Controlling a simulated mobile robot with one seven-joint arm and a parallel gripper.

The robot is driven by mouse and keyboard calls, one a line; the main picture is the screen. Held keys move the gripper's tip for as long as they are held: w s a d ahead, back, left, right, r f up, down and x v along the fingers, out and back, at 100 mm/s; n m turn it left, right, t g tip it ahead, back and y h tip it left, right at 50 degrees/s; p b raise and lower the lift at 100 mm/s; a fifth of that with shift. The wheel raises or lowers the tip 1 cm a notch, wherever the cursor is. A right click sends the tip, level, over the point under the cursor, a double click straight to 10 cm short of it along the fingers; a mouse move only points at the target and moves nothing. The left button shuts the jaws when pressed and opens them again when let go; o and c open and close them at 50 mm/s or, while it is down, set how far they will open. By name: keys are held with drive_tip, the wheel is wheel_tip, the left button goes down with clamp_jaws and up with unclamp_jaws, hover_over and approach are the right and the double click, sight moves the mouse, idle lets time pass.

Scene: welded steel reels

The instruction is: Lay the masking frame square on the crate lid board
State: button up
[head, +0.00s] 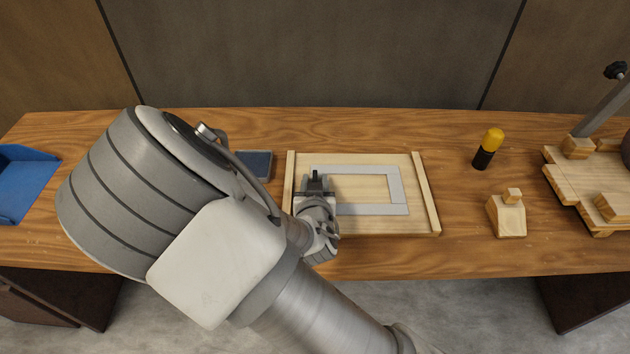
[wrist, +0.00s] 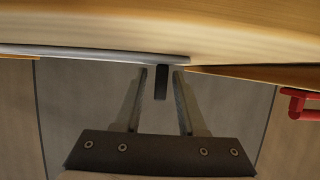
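The masking frame (head: 396,190) is a flat pale-grey rectangle with an open middle. In the head view it appears to lie flat on the crate lid board (head: 420,222), its sides roughly in line with the board's; my gripper hides its near left part. The board is pale wood with a raised batten on its left and right. My gripper (head: 315,184) is at the frame's left side. In the wrist view my gripper (wrist: 160,72) has its fingers apart on either side of a small black tab (wrist: 161,84), with slim gaps. The frame's thin edge (wrist: 90,52) shows beside them.
A dark blue-grey pad (head: 256,165) lies left of the board, and a blue bin (head: 25,180) stands far left. On the right are a yellow-and-black cylinder (head: 487,150), a small wooden block (head: 507,215) and a wooden fixture (head: 585,185). Bare table lies between board and block.

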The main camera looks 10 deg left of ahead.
drive_tip(key=shift+r, duration=0.1)
drive_tip(key=shift+r, duration=0.2)
drive_tip(key=p+v, duration=0.2)
drive_tip(key=v, duration=0.4)
drive_tip(key=shift+s+d+r, duration=0.1)
drive_tip(key=shift+s+r, duration=0.1)
drive_tip(key=shift+s, duration=0.05)
drive_tip(key=p+v, duration=0.4)
drive_tip(key=p, duration=0.3)
drive_tip(key=shift+f, duration=0.1)
drive_tip(key=shift+s+d+p, duration=0.15)
drive_tip(key=shift+s+p, duration=0.55)
drive_tip(key=shift+p, duration=0.05)
